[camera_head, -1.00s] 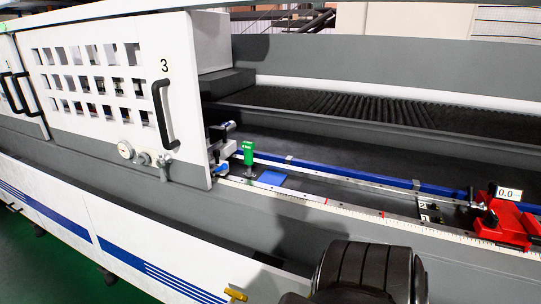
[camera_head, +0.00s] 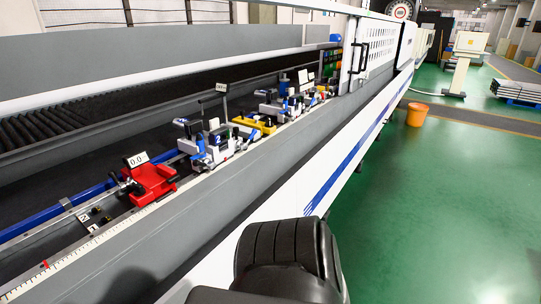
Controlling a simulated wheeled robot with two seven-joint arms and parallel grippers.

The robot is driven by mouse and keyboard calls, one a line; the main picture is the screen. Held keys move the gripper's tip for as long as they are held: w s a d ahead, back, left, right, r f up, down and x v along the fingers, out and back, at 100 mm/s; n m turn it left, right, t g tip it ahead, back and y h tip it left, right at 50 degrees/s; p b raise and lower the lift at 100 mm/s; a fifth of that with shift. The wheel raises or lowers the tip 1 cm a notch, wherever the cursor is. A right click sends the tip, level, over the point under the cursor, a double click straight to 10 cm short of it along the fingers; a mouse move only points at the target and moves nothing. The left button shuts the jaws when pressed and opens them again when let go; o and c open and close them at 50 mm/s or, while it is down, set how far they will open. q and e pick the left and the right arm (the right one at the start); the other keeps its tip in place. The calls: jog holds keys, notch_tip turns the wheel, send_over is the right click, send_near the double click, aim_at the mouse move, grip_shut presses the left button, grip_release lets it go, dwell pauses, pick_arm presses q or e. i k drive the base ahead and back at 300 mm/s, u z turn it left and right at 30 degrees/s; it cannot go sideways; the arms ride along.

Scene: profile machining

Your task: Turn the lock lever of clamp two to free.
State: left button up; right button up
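Clamp two (camera_head: 216,143), a white and grey clamp with a dark blue block marked 2, stands on the machine bed left of centre in the head view. Dark and blue parts stick up at its left side. Its lock lever is too small to tell apart, so I cannot tell its position. Neither of my grippers is in view. A black rounded part of my own body fills the bottom middle, well in front of the clamp.
A red stop (camera_head: 152,184) with a 0.0 display sits left of clamp two. A yellow-based unit (camera_head: 255,124) and further clamps stand to its right. A white ruler rail (camera_head: 67,262) runs along the front. An orange bin (camera_head: 416,114) stands on the open green floor.

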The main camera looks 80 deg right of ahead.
aim_at(206, 164)
jog(key=z, duration=2.25)
